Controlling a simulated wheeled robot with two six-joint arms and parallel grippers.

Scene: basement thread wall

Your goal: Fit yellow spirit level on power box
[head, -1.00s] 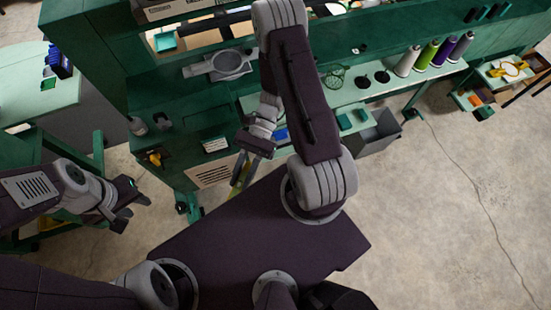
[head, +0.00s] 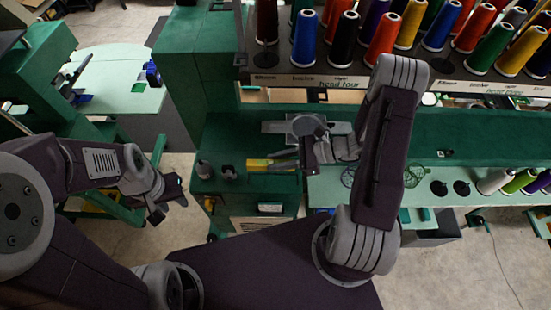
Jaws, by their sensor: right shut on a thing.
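The yellow spirit level (head: 259,165) is a slim yellow bar with a darker end towards my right gripper. It lies roughly level across the picture, over the green bench's lower shelf. My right gripper (head: 305,158) is shut on its right end, and the jaws partly hide that end. I cannot tell whether the level touches the surface below. I cannot tell for sure which thing is the power box; a grey plate with a round part (head: 306,127) sits just behind the level. My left gripper (head: 168,206) is open and empty at the left, away from the bench.
A white-labelled item (head: 270,208) is on the bench front below. Thread spools (head: 343,38) fill a rack above. More spools (head: 494,182) stand on the pale shelf at right.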

